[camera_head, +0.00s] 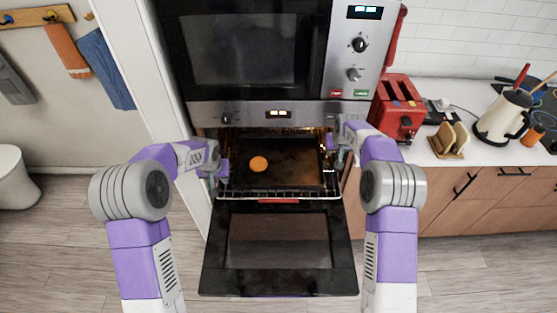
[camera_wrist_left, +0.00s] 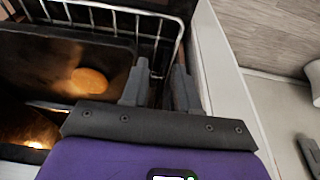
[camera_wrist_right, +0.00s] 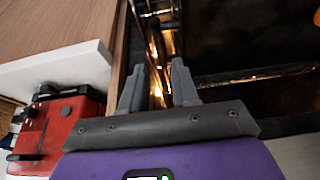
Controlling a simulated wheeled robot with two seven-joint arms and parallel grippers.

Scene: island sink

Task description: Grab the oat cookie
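The oat cookie (camera_head: 258,164) is a round orange-brown disc lying flat on the dark baking tray (camera_head: 290,176) in the open oven. It also shows in the left wrist view (camera_wrist_left: 88,82), left of my left gripper (camera_wrist_left: 160,76). My left gripper is open and empty at the left edge of the oven rack, apart from the cookie; the rack's wire edge shows by its fingers. My right gripper (camera_wrist_right: 155,72) is open and empty at the right side of the oven opening, away from the cookie. In the head view its fingertips are hard to make out.
The oven door (camera_head: 280,240) is folded down in front, with a wire rack (camera_head: 315,194) under the tray. A microwave (camera_head: 245,50) is above. A white wall edge stands close on the left. A red toaster (camera_head: 398,107) and a kettle (camera_head: 503,115) stand on the right counter.

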